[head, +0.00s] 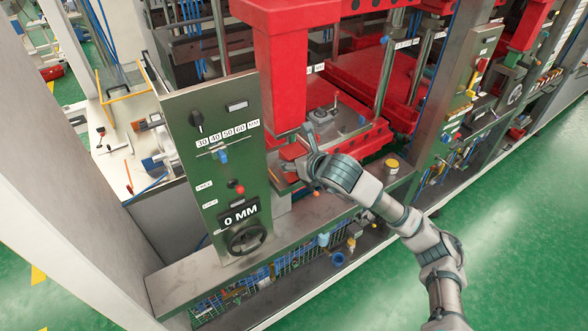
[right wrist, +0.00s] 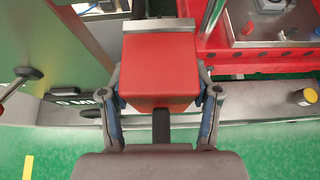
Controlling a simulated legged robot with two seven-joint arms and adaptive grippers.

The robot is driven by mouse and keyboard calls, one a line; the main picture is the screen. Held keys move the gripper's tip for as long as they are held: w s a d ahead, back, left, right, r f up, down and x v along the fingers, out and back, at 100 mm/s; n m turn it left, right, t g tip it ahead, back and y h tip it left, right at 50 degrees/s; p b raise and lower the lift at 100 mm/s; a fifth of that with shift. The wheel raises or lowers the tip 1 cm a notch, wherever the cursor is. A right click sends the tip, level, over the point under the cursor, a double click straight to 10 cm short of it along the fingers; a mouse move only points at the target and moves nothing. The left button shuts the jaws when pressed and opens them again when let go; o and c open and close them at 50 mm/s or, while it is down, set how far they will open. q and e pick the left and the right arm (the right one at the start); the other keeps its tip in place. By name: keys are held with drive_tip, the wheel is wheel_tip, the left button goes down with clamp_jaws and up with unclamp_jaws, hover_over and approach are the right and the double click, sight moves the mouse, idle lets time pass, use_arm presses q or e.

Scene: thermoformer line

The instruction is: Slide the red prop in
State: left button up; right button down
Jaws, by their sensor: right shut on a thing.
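The red prop (right wrist: 158,62) is a red block with a pale metal plate along its far edge in the right wrist view. My right gripper (right wrist: 160,90) is shut on it, with one finger against each side. In the head view, my right gripper (head: 303,163) is at the red machine's front, beside the green panel. There the prop (head: 292,151) shows only as a small red patch, partly hidden by my gripper, below the red upright (head: 284,90). I cannot tell how deep it sits. My left gripper is not in view.
The green control panel (head: 215,150) with knobs, a handwheel and a "0 MM" display stands close left of my gripper. A grey ledge (head: 205,277) runs along the front. A yellow-topped cylinder (head: 391,165) stands to the right. Green floor is open at the lower right.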

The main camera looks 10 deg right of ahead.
drive_tip(key=shift+s+d+b, duration=0.4)
drive_tip(key=shift+s+b, duration=0.1)
drive_tip(key=shift+s, duration=0.55)
drive_tip(key=shift+s+d+b, duration=0.35)
drive_tip(key=shift+s+b, duration=0.2)
drive_tip(key=shift+s, duration=0.55)
drive_tip(key=shift+s+d+b, duration=0.4)
drive_tip(key=shift+s+b, duration=0.1)
drive_tip(key=shift+s, duration=0.55)
drive_tip(key=shift+s+d+r+b, duration=0.1)
drive_tip(key=shift+s+d+b, duration=0.2)
drive_tip(key=shift+s, duration=0.45)
drive_tip(key=shift+s+d+f+b, duration=0.1)
drive_tip(key=shift+s+d+b, duration=0.15)
drive_tip(key=shift+s, duration=0.45)
drive_tip(key=shift+s+d+r+b, duration=0.1)
drive_tip(key=shift+s+d+b, duration=0.15)
drive_tip(key=shift+s, duration=0.5)
